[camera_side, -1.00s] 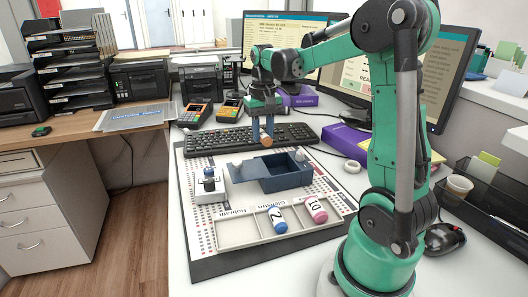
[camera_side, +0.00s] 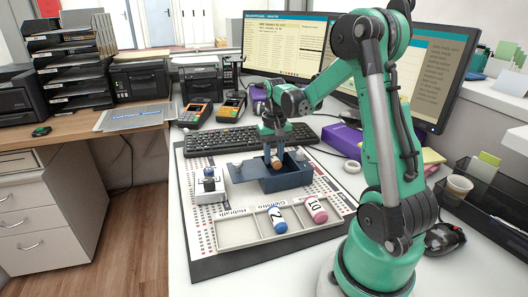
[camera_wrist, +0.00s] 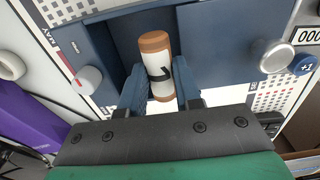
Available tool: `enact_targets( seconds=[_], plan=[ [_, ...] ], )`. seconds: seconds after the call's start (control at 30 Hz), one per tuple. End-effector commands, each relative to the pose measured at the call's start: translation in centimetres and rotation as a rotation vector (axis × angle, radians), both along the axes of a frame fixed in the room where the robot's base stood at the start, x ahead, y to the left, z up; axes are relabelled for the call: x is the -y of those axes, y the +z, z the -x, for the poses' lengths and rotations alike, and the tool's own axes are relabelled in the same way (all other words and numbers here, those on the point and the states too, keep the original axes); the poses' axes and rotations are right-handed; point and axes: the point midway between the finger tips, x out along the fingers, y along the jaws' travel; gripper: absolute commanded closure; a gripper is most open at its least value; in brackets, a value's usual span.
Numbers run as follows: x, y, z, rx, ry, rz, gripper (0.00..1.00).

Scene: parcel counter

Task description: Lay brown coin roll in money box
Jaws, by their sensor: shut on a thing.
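The brown coin roll (camera_wrist: 156,62) has brown ends, a white wrap and a black mark. My gripper (camera_side: 274,157) is shut on it, with one blue finger on each side in the wrist view (camera_wrist: 160,88). The roll also shows in the side view (camera_side: 277,163), at the opening of the dark blue money box (camera_side: 288,184). I cannot tell whether it touches the box floor. The box also shows around the roll in the wrist view (camera_wrist: 215,40). Its inside is partly hidden by my gripper.
A tray (camera_side: 236,233) in front of the box holds a blue coin roll (camera_side: 277,220) and a pink coin roll (camera_side: 316,210). A white stamp device (camera_side: 208,186) stands left of the box. The keyboard (camera_side: 230,138) lies behind it.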

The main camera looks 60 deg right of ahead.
Motion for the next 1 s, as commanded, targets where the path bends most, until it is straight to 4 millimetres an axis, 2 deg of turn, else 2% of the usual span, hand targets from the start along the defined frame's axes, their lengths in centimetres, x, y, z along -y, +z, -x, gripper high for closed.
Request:
enact_targets(
  seconds=[0.33, 0.37, 0.47, 0.5, 0.8, 1.0],
  plan=[
    [0.0, -0.2, 0.0, 0.0, 0.0, 0.0, 1.0],
    [0.0, -0.2, 0.0, 0.0, 0.0, 0.0, 0.66],
    [0.0, -0.2, 0.0, 0.0, 0.0, 0.0, 0.37],
    [0.0, -0.2, 0.0, 0.0, 0.0, 0.0, 0.35],
    [0.0, -0.1, 0.0, 0.0, 0.0, 0.0, 0.35],
    [0.0, 2.2, 0.0, 0.0, 0.0, 0.0, 0.35]
  ],
)
